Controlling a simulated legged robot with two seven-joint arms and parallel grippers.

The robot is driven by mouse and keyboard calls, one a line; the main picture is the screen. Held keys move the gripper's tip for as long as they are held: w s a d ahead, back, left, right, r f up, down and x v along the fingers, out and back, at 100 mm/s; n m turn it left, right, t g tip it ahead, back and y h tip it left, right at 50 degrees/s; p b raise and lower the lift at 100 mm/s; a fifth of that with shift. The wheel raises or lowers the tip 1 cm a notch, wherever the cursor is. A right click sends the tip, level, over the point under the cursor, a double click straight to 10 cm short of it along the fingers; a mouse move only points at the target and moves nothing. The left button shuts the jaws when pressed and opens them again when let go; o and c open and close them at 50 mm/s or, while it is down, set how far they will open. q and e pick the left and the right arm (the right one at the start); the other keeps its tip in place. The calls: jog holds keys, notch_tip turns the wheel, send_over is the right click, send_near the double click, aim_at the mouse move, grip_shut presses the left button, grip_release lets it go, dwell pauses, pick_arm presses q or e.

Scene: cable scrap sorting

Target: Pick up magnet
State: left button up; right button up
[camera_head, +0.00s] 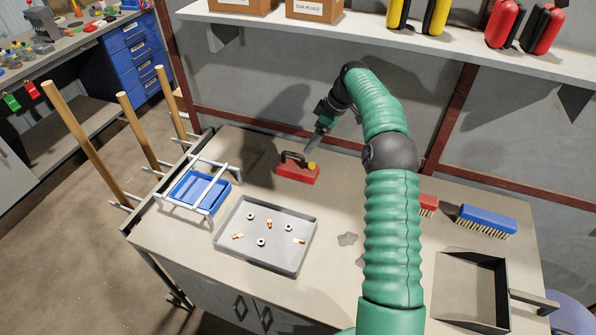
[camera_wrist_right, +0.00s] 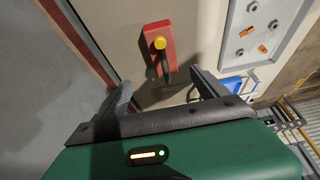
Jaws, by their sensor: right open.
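The magnet (camera_head: 298,173) is a red block with a black handle and a yellow knob on top. It stands on the workbench behind the grey tray. My right gripper (camera_head: 312,143) hangs above and just behind the magnet, apart from it. In the right wrist view the magnet (camera_wrist_right: 168,66) lies ahead of the two spread fingers of my right gripper (camera_wrist_right: 164,88), with nothing between them. My left gripper is in neither view.
A blue bin (camera_head: 184,187) in a white frame sits at the left. A shelf (camera_head: 350,27) runs above the bench.

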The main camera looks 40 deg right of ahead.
aim_at(298, 166)
jog(key=x, duration=1.5)
jog(key=shift+s+a+f, duration=0.15)
jog(key=shift+s+a, duration=0.1)
jog(key=shift+a, duration=0.05)
jog(key=shift+w+a+f, duration=0.2)
jog(key=shift+f, duration=0.15)
jog(key=shift+d, duration=0.1)
grip_shut()
jog(key=shift+r, duration=0.15)
